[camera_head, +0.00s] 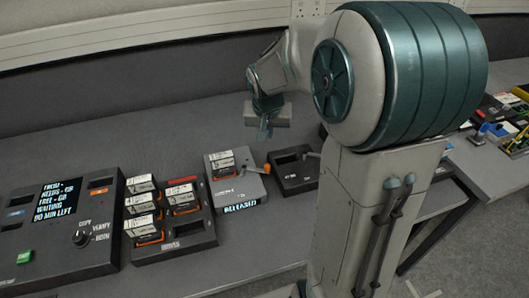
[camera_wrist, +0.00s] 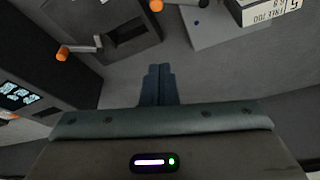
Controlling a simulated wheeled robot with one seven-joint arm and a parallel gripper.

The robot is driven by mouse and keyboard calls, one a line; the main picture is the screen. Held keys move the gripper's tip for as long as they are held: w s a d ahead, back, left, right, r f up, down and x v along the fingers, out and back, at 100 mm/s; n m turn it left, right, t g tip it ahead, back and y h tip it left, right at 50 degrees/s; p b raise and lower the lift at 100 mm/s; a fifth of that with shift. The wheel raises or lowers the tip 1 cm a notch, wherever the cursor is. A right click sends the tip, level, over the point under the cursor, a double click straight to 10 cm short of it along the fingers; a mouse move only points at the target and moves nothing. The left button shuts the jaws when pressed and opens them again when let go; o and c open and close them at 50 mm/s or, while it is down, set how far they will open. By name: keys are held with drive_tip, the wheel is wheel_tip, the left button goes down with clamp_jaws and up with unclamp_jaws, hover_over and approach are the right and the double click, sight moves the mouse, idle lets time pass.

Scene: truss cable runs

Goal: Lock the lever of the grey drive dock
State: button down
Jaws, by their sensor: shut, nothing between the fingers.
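The grey drive dock (camera_head: 238,187) stands on the table in the head view, with a labelled drive (camera_head: 232,161) in it and a sign reading RELEASED at its front. Its lever (camera_head: 258,168) has an orange tip and sticks out at the dock's right side. In the wrist view the grey dock (camera_wrist: 222,32) is at the upper right, and an orange lever tip (camera_wrist: 156,5) shows at the top edge. My gripper (camera_head: 265,134) is shut and empty, above the table behind the docks. It also shows in the wrist view (camera_wrist: 157,70), apart from the lever.
A black dock (camera_head: 290,181) with its own lever stands right of the grey one. A tray (camera_head: 175,246) with several labelled drives is to the left. Further left is a console (camera_head: 100,215) with a screen and knob. The table behind the docks is clear.

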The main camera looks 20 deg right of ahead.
sight(254, 167)
drive_tip(key=shift+w+f, duration=0.1)
drive_tip(key=shift+f, duration=0.05)
drive_tip(key=x, duration=0.9)
drive_tip(key=shift+f, duration=0.3)
drive_tip(key=shift+s+a+f, duration=0.1)
drive_tip(key=shift+s+a, duration=0.25)
drive_tip(key=shift+s, duration=0.5)
drive_tip(key=shift+s+a, duration=0.35)
drive_tip(key=shift+s, duration=0.55)
drive_tip(key=shift+s+d+f+b, duration=0.1)
drive_tip(key=shift+f+b, duration=0.05)
drive_tip(key=shift+b, duration=0.2)
